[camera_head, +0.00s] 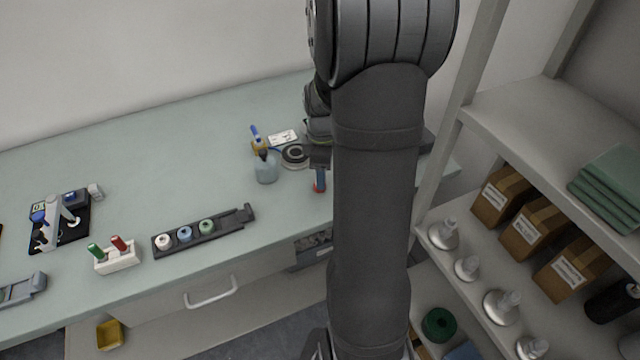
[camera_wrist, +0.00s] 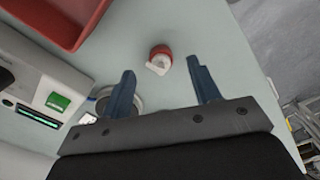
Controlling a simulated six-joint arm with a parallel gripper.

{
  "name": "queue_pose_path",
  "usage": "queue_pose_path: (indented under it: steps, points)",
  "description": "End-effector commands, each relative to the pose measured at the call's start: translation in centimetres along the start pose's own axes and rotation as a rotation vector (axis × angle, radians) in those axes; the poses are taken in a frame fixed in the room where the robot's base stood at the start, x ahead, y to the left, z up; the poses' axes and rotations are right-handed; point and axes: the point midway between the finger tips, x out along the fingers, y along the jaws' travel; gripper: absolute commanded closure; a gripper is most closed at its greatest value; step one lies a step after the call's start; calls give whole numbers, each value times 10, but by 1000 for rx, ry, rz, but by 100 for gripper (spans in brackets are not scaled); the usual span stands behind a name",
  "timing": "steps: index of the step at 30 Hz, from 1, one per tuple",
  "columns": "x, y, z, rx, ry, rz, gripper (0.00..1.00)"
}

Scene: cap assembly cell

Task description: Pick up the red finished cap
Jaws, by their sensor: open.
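The red finished cap (camera_wrist: 161,50) lies on the pale green table in the wrist view, a small round red piece with a white part on its near side. My gripper (camera_wrist: 160,67) is open and empty, with its two blue fingers apart. The cap shows between and slightly beyond the fingertips, and I see no contact. In the head view a small red spot (camera_head: 319,188), which looks like the cap, shows just below a blue finger of my gripper (camera_head: 320,175). My arm hides much of that area.
A red tray (camera_wrist: 103,7) and a grey device with a green screen (camera_wrist: 40,100) are beside the cap in the wrist view. A bottle (camera_head: 266,170) and a dark round item (camera_head: 295,154) stand left of my gripper. A rack of small caps (camera_head: 230,228) lies further left. The table edge is close.

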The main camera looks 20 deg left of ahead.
Motion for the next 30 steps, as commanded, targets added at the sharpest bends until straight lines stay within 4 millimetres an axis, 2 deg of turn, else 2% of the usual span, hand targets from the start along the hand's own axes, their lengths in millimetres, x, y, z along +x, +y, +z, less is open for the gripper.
queue_pose_path:
  steps: [1, 6, 15, 16, 21, 30]
  points:
    - [9, -1, -3, -1, -1, -6, 44]
    - [31, 0, -5, 1, -1, -3, 44]
    - [37, 0, -5, 1, 0, 0, 44]
    - [37, 0, -5, 1, 0, 0, 46]
    - [37, 0, -5, 1, 0, 0, 79]
    - [37, 0, -5, 1, 0, 0, 81]
